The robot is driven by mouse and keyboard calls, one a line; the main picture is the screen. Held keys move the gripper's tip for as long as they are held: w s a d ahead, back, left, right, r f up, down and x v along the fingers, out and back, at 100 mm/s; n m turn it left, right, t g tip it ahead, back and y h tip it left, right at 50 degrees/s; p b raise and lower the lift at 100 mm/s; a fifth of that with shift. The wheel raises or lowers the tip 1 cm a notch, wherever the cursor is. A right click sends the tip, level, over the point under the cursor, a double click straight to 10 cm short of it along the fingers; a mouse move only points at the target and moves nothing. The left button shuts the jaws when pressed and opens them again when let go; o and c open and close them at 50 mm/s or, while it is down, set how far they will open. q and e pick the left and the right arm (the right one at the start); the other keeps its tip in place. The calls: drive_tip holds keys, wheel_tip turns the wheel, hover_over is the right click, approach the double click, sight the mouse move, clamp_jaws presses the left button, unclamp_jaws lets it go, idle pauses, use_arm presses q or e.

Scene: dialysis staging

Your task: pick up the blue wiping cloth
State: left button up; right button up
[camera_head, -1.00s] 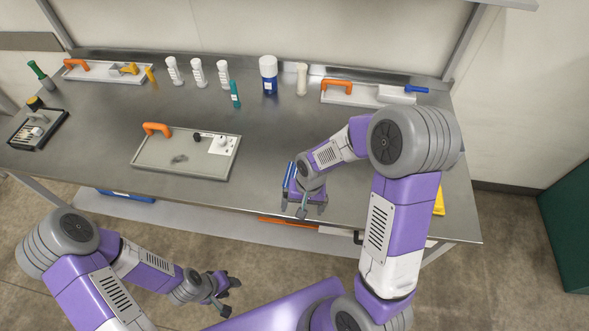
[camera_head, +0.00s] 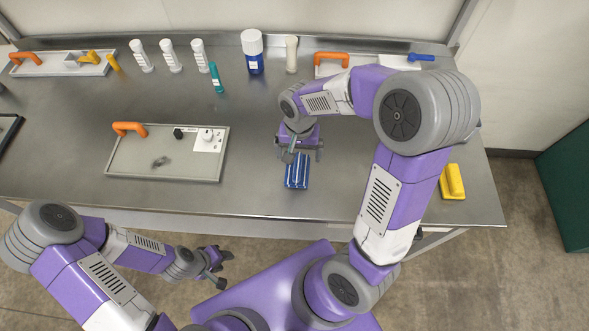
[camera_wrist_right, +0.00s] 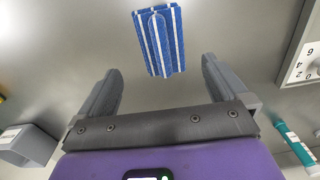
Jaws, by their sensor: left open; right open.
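The blue wiping cloth (camera_head: 297,172) has white stripes and lies folded on the steel table near its front edge. It also shows in the right wrist view (camera_wrist_right: 158,40), beyond the fingertips and roughly between them. My right gripper (camera_head: 297,156) is open and empty, at the far end of the cloth in the head view; in the wrist view (camera_wrist_right: 160,85) nothing is between its fingers. I cannot tell its height over the table. My left gripper (camera_head: 222,268) is open and empty, low in front of the table, away from the cloth.
A grey tray (camera_head: 130,168) with an orange handle lies left of the cloth. White bottles (camera_head: 171,57), a teal tube (camera_head: 216,77) and a blue-white bottle (camera_head: 254,53) stand behind. A yellow object (camera_head: 453,182) lies at the right edge. Bare table surrounds the cloth.

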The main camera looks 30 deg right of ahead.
sight(298, 165)
drive_tip(key=shift+f+b, duration=0.4)
drive_tip(key=shift+f, duration=0.5)
wheel_tip(298, 165, down, 7)
drive_tip(key=shift+w+r+b, duration=0.1)
drive_tip(key=shift+w+b, duration=0.05)
drive_tip(key=shift+b, duration=1.05)
drive_tip(key=shift+c, duration=0.3)
drive_tip(key=c, duration=1)
drive_tip(key=shift+r, duration=0.1)
wheel_tip(298, 165, up, 10)
drive_tip(key=p, duration=0.3)
